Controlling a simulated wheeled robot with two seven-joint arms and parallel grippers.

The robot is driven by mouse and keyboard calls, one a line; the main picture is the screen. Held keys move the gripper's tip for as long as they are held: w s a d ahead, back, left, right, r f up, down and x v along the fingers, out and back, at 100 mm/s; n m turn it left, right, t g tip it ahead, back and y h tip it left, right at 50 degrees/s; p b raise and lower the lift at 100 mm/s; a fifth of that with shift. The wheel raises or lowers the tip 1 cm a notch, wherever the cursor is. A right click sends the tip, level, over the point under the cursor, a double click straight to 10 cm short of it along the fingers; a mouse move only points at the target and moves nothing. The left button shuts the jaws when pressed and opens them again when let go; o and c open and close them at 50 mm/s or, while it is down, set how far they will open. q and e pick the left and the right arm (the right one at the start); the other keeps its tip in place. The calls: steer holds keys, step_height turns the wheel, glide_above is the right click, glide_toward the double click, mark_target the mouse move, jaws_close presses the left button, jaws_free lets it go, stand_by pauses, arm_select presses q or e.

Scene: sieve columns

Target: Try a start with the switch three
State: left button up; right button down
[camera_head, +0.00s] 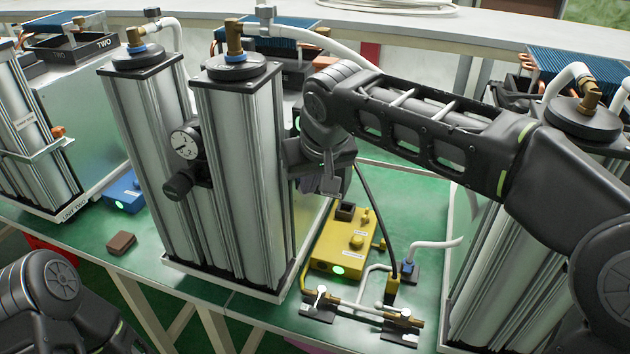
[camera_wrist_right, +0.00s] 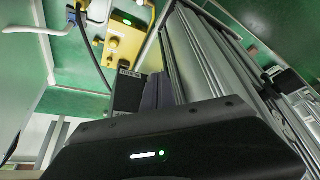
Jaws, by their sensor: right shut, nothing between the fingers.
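A yellow box (camera_head: 338,245) with a lit green light and a small black block on top stands on the green bench, right of the middle pair of grey columns (camera_head: 240,180). I cannot read a number three on any switch. My right gripper (camera_head: 332,183) hangs above and just left of the yellow box, beside the right column, apart from the box. It is shut and empty. In the right wrist view the gripper fingers (camera_wrist_right: 142,92) point toward the yellow box (camera_wrist_right: 124,42). My left arm shows at the bottom left, its gripper out of view.
A brass pipe assembly with valves (camera_head: 360,306) lies in front of the yellow box, and a black cable runs down beside it. A blue box (camera_head: 123,193) with a green light and a brown block (camera_head: 121,242) sit left of the columns. More columns (camera_head: 500,270) stand at right.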

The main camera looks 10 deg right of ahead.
steer(key=shift+d, duration=0.1)
arm_select(q)
steer(key=shift+r, duration=0.1)
arm_select(e)
steer(key=shift+w+d, duration=0.3)
steer(key=shift+d, duration=0.3)
